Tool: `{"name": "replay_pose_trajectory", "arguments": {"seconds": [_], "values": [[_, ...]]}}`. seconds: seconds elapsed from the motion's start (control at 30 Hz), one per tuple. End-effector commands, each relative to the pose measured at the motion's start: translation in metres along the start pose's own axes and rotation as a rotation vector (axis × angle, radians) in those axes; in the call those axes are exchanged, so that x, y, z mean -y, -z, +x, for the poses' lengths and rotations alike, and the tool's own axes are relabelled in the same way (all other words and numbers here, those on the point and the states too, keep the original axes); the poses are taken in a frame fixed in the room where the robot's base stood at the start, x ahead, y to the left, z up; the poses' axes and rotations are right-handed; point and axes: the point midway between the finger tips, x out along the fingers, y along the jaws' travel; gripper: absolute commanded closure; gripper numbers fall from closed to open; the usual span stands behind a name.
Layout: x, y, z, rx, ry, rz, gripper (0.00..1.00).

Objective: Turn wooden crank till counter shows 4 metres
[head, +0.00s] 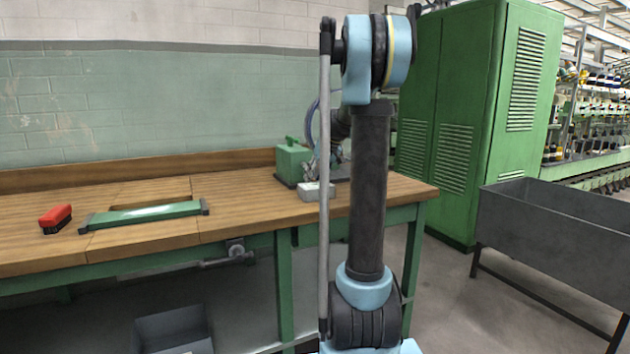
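A green metal box (291,163) stands at the back right of the workbench. A curved blue-purple rim (310,122), perhaps part of a wheel, shows just right of it, mostly behind my arm. A small pale grey block (316,191) sits in front of the box; I cannot tell whether it is the counter, and no reading is legible. The wooden crank cannot be made out. My gripper (322,168) is small and partly hidden behind my own arm, close to the green box and the rim. Its fingers and anything between them are unclear.
The wooden workbench (150,238) holds a red brush (55,218) and a long green bar (146,215) at left. A metal fitting (236,250) hangs under its front edge. A grey bin (173,328) is below. A green cabinet (470,120) and grey trough (560,235) stand right.

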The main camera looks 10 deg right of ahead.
Motion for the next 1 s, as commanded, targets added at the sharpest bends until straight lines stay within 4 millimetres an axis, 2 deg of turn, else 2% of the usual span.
{"name": "replay_pose_trajectory", "arguments": {"seconds": [0.27, 0.43, 0.8, 1.0], "values": [[0.001, -0.001, 0.000, 0.001, 0.000, -0.001, 0.62], [0.001, -0.001, -0.011, 0.001, 0.000, -0.001, 0.62], [0.000, 0.000, -0.078, 0.002, 0.000, 0.000, 0.62], [0.000, 0.000, -0.106, 0.002, 0.000, 0.000, 0.62]]}}
